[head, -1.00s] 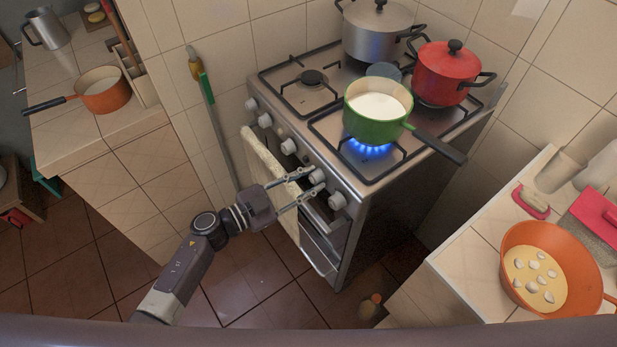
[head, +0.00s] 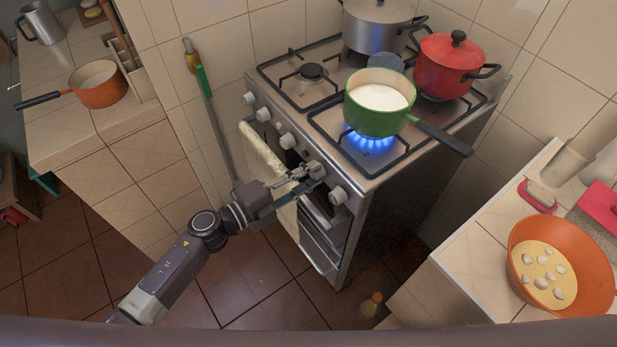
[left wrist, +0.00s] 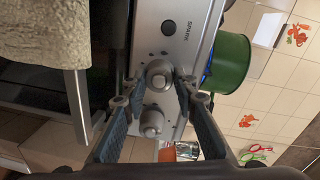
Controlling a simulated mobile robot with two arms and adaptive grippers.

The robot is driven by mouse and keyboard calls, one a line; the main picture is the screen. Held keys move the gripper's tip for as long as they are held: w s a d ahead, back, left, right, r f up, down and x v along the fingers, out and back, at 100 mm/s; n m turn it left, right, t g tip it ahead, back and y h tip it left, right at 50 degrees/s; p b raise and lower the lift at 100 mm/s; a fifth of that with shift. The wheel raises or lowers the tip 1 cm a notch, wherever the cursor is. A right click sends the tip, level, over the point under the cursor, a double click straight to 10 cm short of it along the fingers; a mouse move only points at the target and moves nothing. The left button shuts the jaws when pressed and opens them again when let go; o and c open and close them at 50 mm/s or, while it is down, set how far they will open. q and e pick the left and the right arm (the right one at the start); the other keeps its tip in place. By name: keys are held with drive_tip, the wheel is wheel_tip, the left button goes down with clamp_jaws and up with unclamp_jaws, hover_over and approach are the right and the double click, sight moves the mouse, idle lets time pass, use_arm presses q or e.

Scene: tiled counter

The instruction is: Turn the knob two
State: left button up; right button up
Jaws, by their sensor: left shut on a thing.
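The stove (head: 358,180) has a row of several round silver knobs along its front panel. My left gripper (head: 312,178) is at the front panel, its fingers shut on the second knob from the right end (head: 317,169). In the left wrist view this knob (left wrist: 158,74) lies between the fingertips, below a black button by the word SPARK. The end knob (head: 338,195) is just to the right of the fingers and free of them; it also shows in the left wrist view (left wrist: 151,121). My right gripper is not in view.
A blue flame (head: 366,142) burns under the green pan (head: 378,105), which holds white liquid. Its dark handle juts past the stove's right edge. A red pot (head: 450,72) and a steel pot (head: 376,28) stand behind. A cloth (head: 262,158) hangs on the oven front.

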use_arm(q)
drive_tip(key=m+b, duration=0.1)
drive_tip(key=m, duration=0.1)
drive_tip(key=m+b, duration=0.1)
drive_tip(key=m, duration=0.1)
drive_tip(key=m+b, duration=0.2)
drive_tip(key=m, duration=0.1)
drive_tip(key=shift+s+f+t, duration=0.1)
drive_tip(key=shift+f+t, duration=0.2)
drive_tip(key=m+b, duration=0.2)
drive_tip(key=m, duration=0.1)
drive_tip(key=shift+m+b, duration=0.9)
drive_tip(key=shift+m, duration=0.8)
drive_tip(key=o, duration=1.2)
drive_tip(key=shift+r, duration=0.1)
drive_tip(key=shift+c, duration=0.2)
